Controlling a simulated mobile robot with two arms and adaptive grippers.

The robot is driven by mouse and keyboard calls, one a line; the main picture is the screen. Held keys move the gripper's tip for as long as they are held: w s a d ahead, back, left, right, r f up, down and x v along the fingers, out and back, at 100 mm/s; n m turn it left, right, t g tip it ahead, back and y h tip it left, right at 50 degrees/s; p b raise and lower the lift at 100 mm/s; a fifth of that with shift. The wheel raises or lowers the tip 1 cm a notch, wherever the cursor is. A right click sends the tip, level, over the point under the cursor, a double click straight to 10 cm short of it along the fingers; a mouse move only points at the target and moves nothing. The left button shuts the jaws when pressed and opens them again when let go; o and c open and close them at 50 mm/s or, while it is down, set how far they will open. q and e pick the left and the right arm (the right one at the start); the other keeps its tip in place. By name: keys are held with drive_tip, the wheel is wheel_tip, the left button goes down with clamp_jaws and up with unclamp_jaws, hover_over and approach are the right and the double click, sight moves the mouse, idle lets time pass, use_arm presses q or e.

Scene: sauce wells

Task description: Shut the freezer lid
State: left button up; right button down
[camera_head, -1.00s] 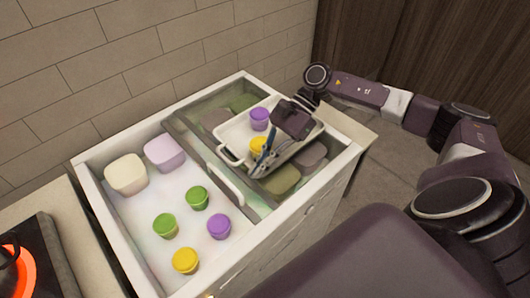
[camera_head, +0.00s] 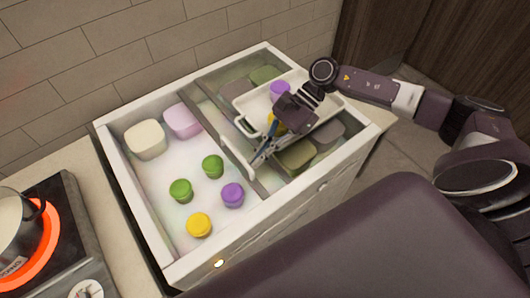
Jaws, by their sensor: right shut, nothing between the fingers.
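The freezer (camera_head: 178,272) is a white chest, open on its left half. Its glass lid (camera_head: 217,118) lies over the right half, with a white bar handle (camera_head: 236,160) along its left edge. A white tray (camera_head: 240,103) rests over the lid and carries a purple cup (camera_head: 280,89) and a yellow cup, partly hidden by my gripper. My right gripper (camera_head: 259,158) is shut and empty, its fingertips pointing down just right of the handle. I cannot tell whether they touch it. My left gripper is out of view.
The open half holds a cream tub (camera_head: 146,139), a lilac tub (camera_head: 182,121) and several small cups, such as a yellow one (camera_head: 199,225). A hob (camera_head: 75,235) with a glowing ring and a pot (camera_head: 14,232) stands left. A brick wall is behind.

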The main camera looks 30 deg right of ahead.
drive_tip(key=s+a+b, duration=0.1)
drive_tip(key=a+b, duration=0.1)
drive_tip(key=a, duration=1)
drive_tip(key=s+a+b, duration=0.2)
drive_tip(key=a+b, duration=0.1)
drive_tip(key=a, duration=0.9)
drive_tip(key=shift+s+a, duration=0.25)
